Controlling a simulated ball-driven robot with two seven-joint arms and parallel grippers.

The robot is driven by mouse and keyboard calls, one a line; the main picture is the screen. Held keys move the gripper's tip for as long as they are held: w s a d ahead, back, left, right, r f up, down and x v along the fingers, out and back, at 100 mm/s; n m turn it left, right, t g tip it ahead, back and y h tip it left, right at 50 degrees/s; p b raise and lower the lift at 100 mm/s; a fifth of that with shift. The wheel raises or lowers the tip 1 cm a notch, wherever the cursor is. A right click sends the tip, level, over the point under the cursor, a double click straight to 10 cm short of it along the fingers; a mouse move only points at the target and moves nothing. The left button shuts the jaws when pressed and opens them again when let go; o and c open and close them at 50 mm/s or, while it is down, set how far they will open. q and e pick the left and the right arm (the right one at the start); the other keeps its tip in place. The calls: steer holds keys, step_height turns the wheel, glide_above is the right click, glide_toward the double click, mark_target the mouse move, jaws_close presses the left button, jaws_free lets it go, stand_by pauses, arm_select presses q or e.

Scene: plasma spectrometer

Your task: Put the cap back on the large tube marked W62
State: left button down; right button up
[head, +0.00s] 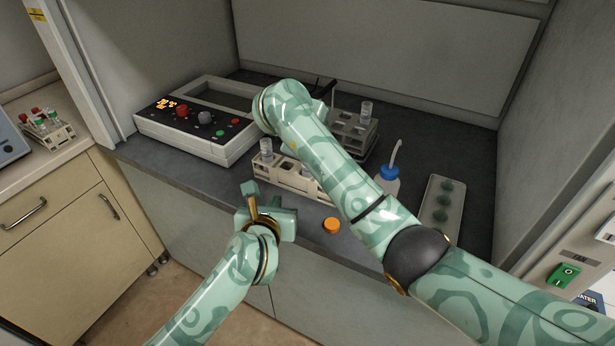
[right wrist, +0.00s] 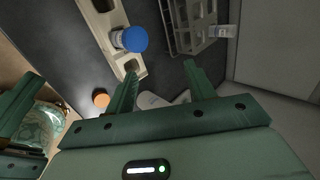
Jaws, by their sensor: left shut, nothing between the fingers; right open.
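An orange cap (head: 331,226) lies on the bench near its front edge; it also shows in the right wrist view (right wrist: 101,99). A cream rack (head: 259,169) holds an uncapped clear tube (head: 266,148) at its left end. A blue-capped tube (right wrist: 134,39) stands in this rack in the right wrist view. No W62 marking is readable. My left gripper (head: 250,189) is shut and empty, in front of the bench edge, left of the orange cap. My right gripper (right wrist: 160,72) is open and empty; my right arm hides it in the head view.
A grey rack (head: 352,135) with a clear tube (head: 366,108) stands behind the cream one. A blue-topped wash bottle (head: 388,180) and a tray with green wells (head: 442,202) are to the right. A control box (head: 190,130) is at the left.

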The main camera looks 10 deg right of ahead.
steer(key=d+r+n+t+h, duration=0.2)
steer(key=d+r+t+h, duration=0.3)
steer(key=d+t, duration=0.25)
steer(key=s+a+r+n+t+y, duration=0.4)
steer(key=s+n+t+y, duration=0.25)
steer(key=n+t, duration=0.4)
steer(key=s+a+f+n+g+y, duration=0.4)
steer(key=s+f+n+g+y, duration=0.55)
steer(key=n, duration=0.75)
steer(key=s+d+f+n+g+h, duration=0.1)
steer(key=s+d+f+g, duration=0.1)
steer(key=f, duration=0.5)
steer(key=s+d+f+n+g+h, duration=0.2)
steer(key=s+d+f, duration=0.3)
steer(key=s+f, duration=0.1)
steer(key=shift+s+f+h, duration=0.25)
steer(key=shift+f+h, duration=0.05)
steer(key=shift+f, duration=0.05)
